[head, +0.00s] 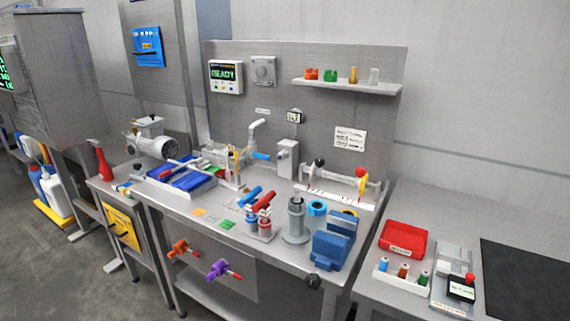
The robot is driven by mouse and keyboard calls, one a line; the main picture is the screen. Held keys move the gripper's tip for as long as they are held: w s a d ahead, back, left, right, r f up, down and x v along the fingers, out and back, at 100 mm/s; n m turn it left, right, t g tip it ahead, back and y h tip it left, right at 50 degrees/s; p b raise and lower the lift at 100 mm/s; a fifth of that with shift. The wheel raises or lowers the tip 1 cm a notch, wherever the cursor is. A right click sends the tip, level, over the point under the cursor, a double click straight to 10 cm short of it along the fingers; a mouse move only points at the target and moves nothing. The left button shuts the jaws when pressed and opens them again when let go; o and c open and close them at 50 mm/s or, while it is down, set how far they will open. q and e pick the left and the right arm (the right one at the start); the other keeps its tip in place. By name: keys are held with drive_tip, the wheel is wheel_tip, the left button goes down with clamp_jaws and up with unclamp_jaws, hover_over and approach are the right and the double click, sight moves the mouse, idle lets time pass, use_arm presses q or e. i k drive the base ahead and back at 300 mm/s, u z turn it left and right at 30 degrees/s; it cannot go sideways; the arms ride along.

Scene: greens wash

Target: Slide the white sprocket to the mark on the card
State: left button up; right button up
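I cannot make out a white sprocket for certain. A small whitish piece (374,76) stands at the right end of the wall shelf, but its shape is too small to tell. A white printed card (349,138) is on the back panel; its marks are too small to read. A white strip (335,193) with a rod and coloured knobs above it lies at the back right of the bench. Neither of my grippers shows in the head view.
The steel bench (190,207) holds a blue tray (182,181), red and blue valves, a grey cylinder (296,220) and a blue block (332,243). A red bin (403,240) and a bottle tray (402,281) stand on the right table, beside a dark mat (525,280).

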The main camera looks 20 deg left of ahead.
sight(315, 172)
drive_tip(key=u, duration=0.35)
drive_tip(key=i, duration=1)
